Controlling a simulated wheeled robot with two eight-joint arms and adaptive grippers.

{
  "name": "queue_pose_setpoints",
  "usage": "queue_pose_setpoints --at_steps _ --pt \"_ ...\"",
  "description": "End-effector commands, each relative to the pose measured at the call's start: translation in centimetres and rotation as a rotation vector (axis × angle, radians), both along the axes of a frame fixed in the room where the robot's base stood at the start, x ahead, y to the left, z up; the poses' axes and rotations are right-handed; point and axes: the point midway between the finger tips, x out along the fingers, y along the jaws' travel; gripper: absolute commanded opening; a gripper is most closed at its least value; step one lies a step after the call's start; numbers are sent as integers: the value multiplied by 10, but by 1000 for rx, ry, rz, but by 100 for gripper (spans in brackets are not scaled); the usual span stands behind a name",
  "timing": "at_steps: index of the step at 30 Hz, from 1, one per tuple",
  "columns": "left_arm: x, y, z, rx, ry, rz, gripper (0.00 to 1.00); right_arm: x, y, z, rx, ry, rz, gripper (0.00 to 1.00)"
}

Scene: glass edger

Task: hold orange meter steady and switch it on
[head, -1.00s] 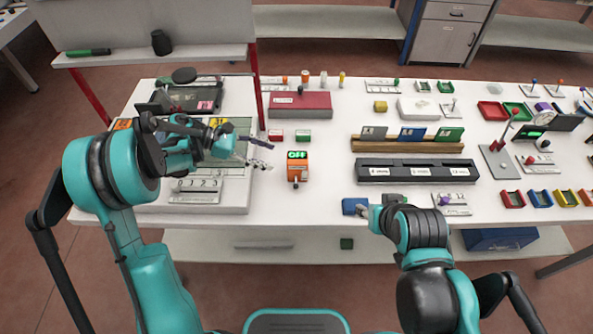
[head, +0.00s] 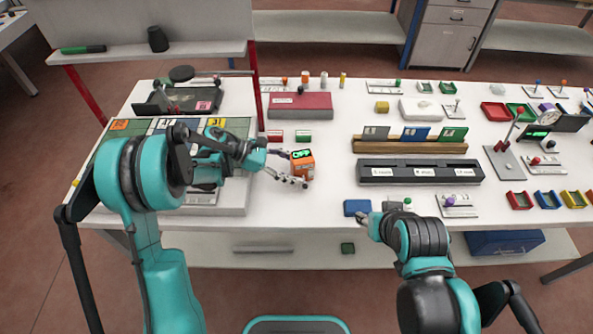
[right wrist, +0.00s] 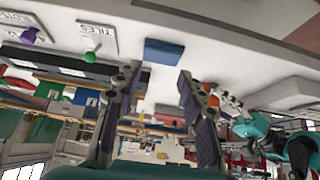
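The orange meter (head: 303,168) stands on the white table, turned at an angle, with a green-lit display reading OFF on its top. My left gripper (head: 294,170) is at its left side, one finger at the far left edge and the other by the near lower side. The fingers are apart; firm contact cannot be made out. The meter's front knob is hidden or too small to see. My right gripper (right wrist: 158,90) is open and empty in the right wrist view. In the head view it is low by the table's front edge, right of the meter.
A blue block (head: 356,207) lies beside my right gripper. A dark labelled tray (head: 420,180) lies behind it. The table between the meter and the blue block is clear.

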Motion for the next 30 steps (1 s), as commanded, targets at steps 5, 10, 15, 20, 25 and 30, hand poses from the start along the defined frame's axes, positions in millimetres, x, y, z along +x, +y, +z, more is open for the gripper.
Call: queue_pose_setpoints --at_steps 5,10,15,20,25,30 --pt "0 -2 -1 1 0 0 57 0 0 -1 0 0 0 40" --pt "0 -2 0 0 0 0 49 0 0 0 0 0 0 40" --pt "0 -1 -1 0 0 0 33 0 0 0 0 0 0 40" --pt "0 -1 -1 0 0 0 32 2 1 1 -3 4 11 36" --pt "0 -1 -1 0 0 0 32 18 15 13 -32 45 124 36" --pt "0 -1 -1 0 0 0 32 50 44 28 -80 113 352 36"
